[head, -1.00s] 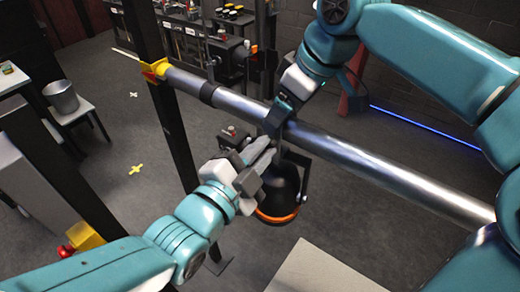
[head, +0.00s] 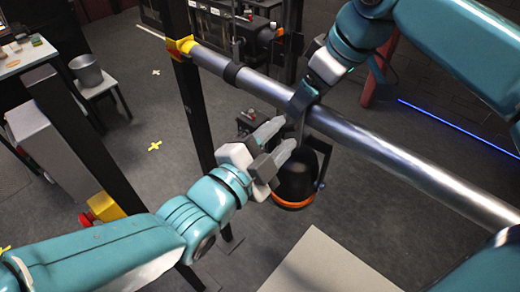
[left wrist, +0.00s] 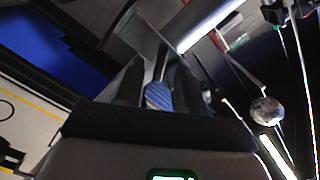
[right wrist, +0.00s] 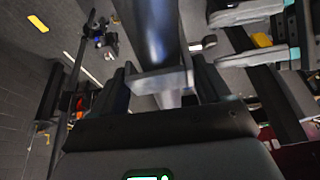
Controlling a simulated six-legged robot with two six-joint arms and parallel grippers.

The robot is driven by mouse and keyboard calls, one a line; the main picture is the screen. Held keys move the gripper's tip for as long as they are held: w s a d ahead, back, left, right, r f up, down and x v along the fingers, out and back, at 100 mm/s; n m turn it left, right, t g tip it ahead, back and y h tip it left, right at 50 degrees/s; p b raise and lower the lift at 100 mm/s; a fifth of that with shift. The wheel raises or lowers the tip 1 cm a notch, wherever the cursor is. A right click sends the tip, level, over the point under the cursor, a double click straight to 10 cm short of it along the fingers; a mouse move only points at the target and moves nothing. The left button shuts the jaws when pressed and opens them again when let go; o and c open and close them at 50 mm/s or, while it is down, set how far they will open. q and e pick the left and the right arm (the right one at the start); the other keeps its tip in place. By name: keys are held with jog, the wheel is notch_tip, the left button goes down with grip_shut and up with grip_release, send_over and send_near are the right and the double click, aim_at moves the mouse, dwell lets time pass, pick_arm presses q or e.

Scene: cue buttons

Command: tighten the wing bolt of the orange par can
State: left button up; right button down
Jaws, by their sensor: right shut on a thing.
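The par can (head: 296,178) is a black lamp with an orange rim, hanging below the silver pipe (head: 365,140) in the head view. My right gripper (head: 304,97) is at the pipe above the can, shut on a grey clamp (right wrist: 160,80) that shows between its fingers in the right wrist view. My left gripper (head: 279,135) is open beside the top of the can, its two grey fingers apart and pointing toward the clamp. In the left wrist view a striped bluish piece (left wrist: 158,95) shows between the fingers. I cannot make out the wing bolt.
A black post (head: 192,95) with a yellow bracket (head: 180,46) carries the pipe's left end. A pale panel (head: 325,265) is at the lower middle. A bucket (head: 87,72) stands on a stool at left. The floor between is mostly clear.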

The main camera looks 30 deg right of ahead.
pick_arm(q)
jog(key=v, duration=1.1)
pick_arm(e)
jog(key=shift+r, duration=0.1)
pick_arm(q)
jog(key=shift+f, duration=0.1)
